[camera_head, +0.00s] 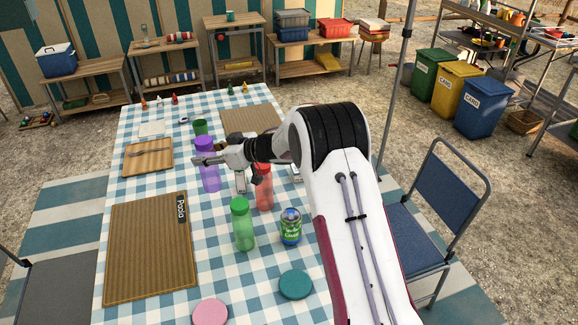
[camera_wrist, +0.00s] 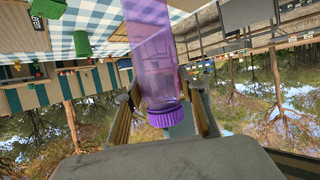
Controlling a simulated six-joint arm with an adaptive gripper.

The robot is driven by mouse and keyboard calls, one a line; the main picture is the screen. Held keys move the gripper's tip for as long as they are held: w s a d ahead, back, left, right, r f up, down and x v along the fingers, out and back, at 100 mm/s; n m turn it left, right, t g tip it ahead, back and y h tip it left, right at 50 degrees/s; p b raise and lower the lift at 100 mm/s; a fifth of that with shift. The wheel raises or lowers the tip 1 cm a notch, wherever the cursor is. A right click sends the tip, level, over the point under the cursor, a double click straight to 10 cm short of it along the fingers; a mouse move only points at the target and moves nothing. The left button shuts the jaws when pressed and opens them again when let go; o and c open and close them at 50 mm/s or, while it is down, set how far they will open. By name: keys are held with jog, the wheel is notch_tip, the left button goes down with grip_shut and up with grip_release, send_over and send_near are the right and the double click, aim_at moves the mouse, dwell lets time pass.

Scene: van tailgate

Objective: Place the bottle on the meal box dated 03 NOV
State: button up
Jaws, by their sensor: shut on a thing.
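A purple bottle (camera_head: 210,178) with a purple cap stands upright at the left middle of the table. My gripper (camera_head: 203,159) is shut on its upper part. In the wrist view, the purple bottle (camera_wrist: 157,55) sits between both fingers of my gripper (camera_wrist: 165,88), its cap towards the camera. I cannot tell whether its base touches the cloth. No meal box dated 03 NOV can be made out. A white item (camera_head: 297,172) is mostly hidden behind my arm. A dark label (camera_wrist: 39,43) in the wrist view is not readable.
A green bottle (camera_head: 242,226), a red bottle (camera_head: 263,190) and a can (camera_head: 290,227) stand near my arm. A green cup (camera_head: 200,127) is behind the purple bottle. Pink (camera_head: 210,312) and teal discs (camera_head: 295,284) lie in front.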

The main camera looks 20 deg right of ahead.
aim_at(206, 139)
notch_tip(206, 139, up, 8)
jog(key=shift+r, duration=0.1)
jog(key=shift+w+d+r, duration=0.1)
jog(key=shift+d+r, duration=0.15)
jog(key=shift+r, duration=0.05)
jog(key=w+d+m+t+h, duration=0.2)
jog(key=w+d, duration=0.2)
jog(key=d, duration=1.2)
jog(key=w+d+m+t+h, duration=0.1)
jog(key=w+d+m+h, duration=0.2)
jog(key=d, duration=1.2)
jog(key=f, duration=0.5)
jog(key=shift+w+d+f, duration=0.1)
jog(key=shift+w+d, duration=0.1)
jog(key=shift+w, duration=0.15)
notch_tip(206, 139, down, 6)
jog(key=shift+f, duration=0.15)
